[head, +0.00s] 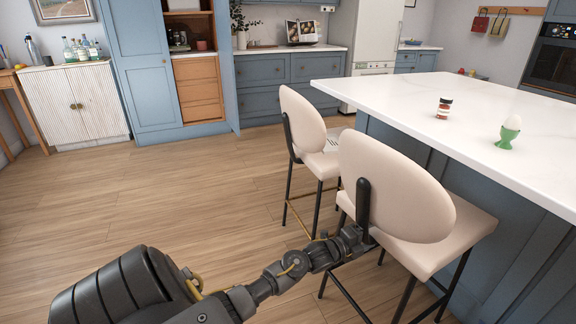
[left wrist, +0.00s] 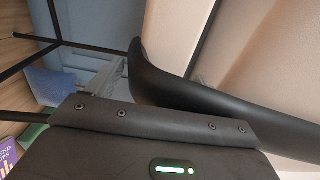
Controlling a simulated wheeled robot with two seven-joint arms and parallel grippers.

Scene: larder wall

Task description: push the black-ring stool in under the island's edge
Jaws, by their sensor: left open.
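The near stool (head: 440,252) has a cream seat, an oval cream backrest (head: 395,190), black legs and what looks like a black foot bar. It stands beside the island (head: 400,98), with its backrest turned away from the island. My left gripper (head: 362,240) is open at the back of this stool, by the black backrest post (head: 363,200). In the left wrist view, the black post (left wrist: 190,95) crosses close in front of the gripper, with cream upholstery (left wrist: 260,60) behind it. I cannot tell whether they touch. My right gripper is out of view.
A second cream stool (head: 303,125) with a gold foot ring stands just beyond, close to the near one. A spice jar (head: 444,108) and a green egg cup (head: 508,133) stand on the island top. The wooden floor (head: 150,195) to the left is clear.

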